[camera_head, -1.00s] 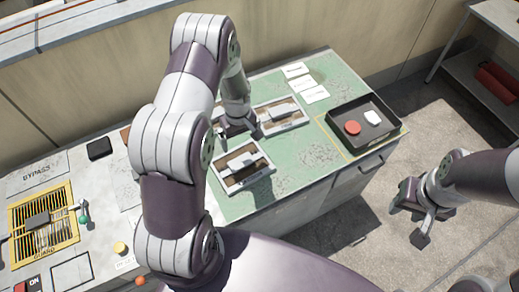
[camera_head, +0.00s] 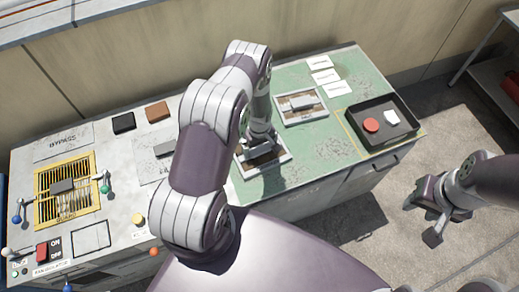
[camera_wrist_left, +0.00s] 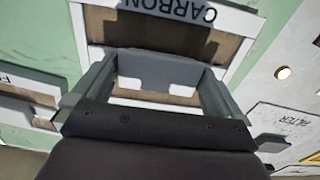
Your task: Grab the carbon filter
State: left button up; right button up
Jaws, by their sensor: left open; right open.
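The carbon filter (camera_head: 247,172) is a brown panel in a white frame, lying on the green part of the bench in the head view. Its upside-down "CARBON" label shows on the frame (camera_wrist_left: 235,18) in the left wrist view. My left gripper (camera_head: 262,142) is open above this filter and hides much of it. In the wrist view, a pale grey handle-like block (camera_wrist_left: 165,72) lies between the open fingers; I cannot tell whether they touch it. My right gripper (camera_head: 433,213) is open and empty, off the right side of the bench.
A second framed filter with a grey handle (camera_head: 303,104) lies just behind. A black tray (camera_head: 396,143) holds a red disc (camera_head: 371,125) and a white piece (camera_head: 391,117). White cards (camera_head: 322,70) lie at the back. A yellow guard grille (camera_head: 70,214) is at left.

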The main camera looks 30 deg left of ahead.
pick_arm(q)
jog(key=c, duration=0.8)
jog(key=shift+r, duration=0.1)
jog(key=shift+c, duration=0.2)
